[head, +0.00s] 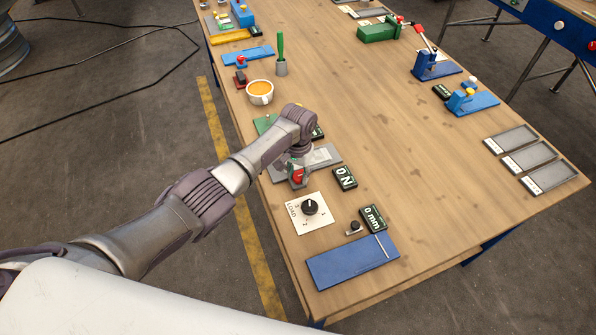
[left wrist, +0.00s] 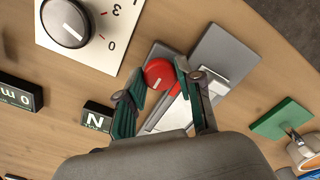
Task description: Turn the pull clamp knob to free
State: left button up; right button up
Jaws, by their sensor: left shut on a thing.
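A red round knob (left wrist: 158,73) with a white mark sits on a grey block in the left wrist view; I take it as the pull clamp knob. In the head view the red knob (head: 297,175) shows just under my left gripper (head: 298,166). In the left wrist view the fingers of my left gripper (left wrist: 160,77) stand on either side of the knob, shut on it. A red strip and a pale metal piece (left wrist: 175,112) lie behind it on the grey plate (head: 322,157). My right gripper is not in view.
A white dial plate with a black knob (head: 309,207) lies close in front. A 0 mm display (head: 373,218) and a blue plate (head: 352,262) are nearer the table's front edge. An orange-filled cup (head: 260,92) stands behind. The table's middle is clear.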

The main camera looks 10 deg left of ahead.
aim_at(298, 176)
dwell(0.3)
pick_arm(q)
jog(key=o, duration=1.2)
jog(key=shift+c, duration=0.2)
jog(key=shift+r, duration=0.25)
notch_tip(298, 176, up, 12)
jog(key=shift+f, duration=0.2)
